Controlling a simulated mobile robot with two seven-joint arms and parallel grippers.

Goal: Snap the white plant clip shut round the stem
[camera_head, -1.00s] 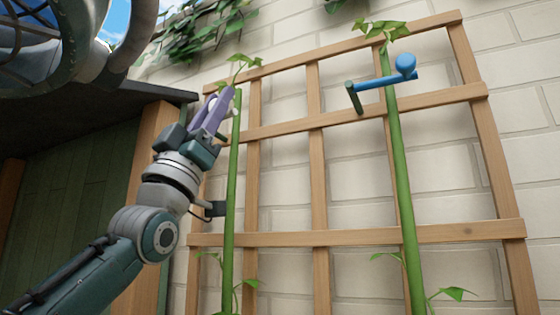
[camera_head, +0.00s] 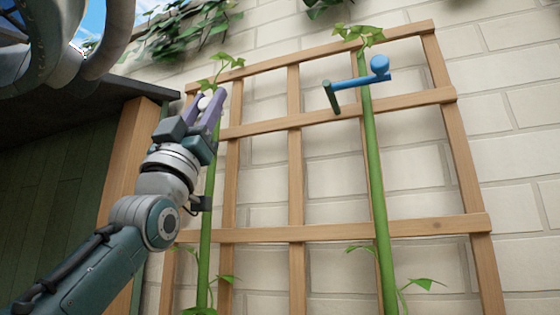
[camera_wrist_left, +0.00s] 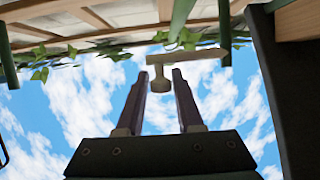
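The white plant clip (camera_head: 203,102) is at the upper part of the left green stem (camera_head: 207,215), mostly hidden by my left gripper in the head view. In the left wrist view the clip (camera_wrist_left: 190,57) shows as a pale bar across the stem (camera_wrist_left: 182,17), with a round knob on the gripper side. My left gripper (camera_head: 207,98) has two purple fingers, spread apart. In the left wrist view the gripper (camera_wrist_left: 158,75) has its fingertips on either side of the knob, with gaps visible. Whether the clip is closed round the stem is unclear. My right gripper is out of view.
A wooden trellis (camera_head: 296,185) stands before a pale brick wall (camera_head: 520,110). A blue clip (camera_head: 358,80) sits at the right stem (camera_head: 376,190). A dark roofed structure with a wooden post (camera_head: 127,160) is close on the left.

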